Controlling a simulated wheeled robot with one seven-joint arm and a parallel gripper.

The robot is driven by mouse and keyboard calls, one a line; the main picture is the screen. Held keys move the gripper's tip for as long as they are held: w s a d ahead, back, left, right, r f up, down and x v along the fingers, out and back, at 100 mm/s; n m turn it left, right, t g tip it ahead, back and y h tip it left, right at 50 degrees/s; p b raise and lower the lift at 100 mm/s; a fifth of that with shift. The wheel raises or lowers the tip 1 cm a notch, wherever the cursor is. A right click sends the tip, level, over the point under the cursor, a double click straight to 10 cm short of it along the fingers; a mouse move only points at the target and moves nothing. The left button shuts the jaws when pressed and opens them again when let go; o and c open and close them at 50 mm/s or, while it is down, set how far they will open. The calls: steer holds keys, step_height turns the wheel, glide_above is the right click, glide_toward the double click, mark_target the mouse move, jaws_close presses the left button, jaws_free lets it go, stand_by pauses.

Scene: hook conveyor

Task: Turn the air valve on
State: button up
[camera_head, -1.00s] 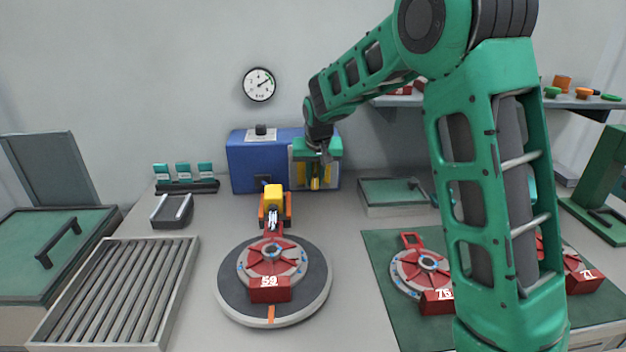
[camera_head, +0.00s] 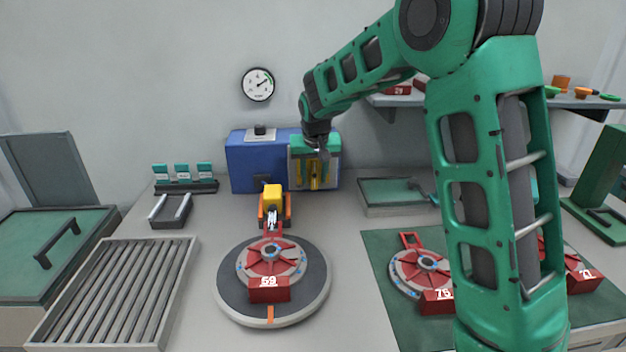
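No part is plainly marked as the air valve. A blue box (camera_head: 253,163) stands against the back wall with a small dark part (camera_head: 260,131) on its top and another dark part (camera_head: 262,180) on its front. A round pressure gauge (camera_head: 258,84) hangs on the wall above it; its needle points to the upper right. My gripper (camera_head: 316,168) is at the right end of the blue box, pointing down, in front of a pale panel with yellow parts. Its fingers are small and partly lost against the yellow, so its opening is unclear.
A yellow and orange clamp (camera_head: 273,206) stands before the box. A roller tray (camera_head: 112,290) lies left. More red fixtures (camera_head: 425,270) rest on a green mat (camera_head: 385,248) at right.

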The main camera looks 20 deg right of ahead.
steer(key=v, duration=0.9)
steer(key=shift+r, duration=0.15)
steer(key=shift+s, duration=0.15)
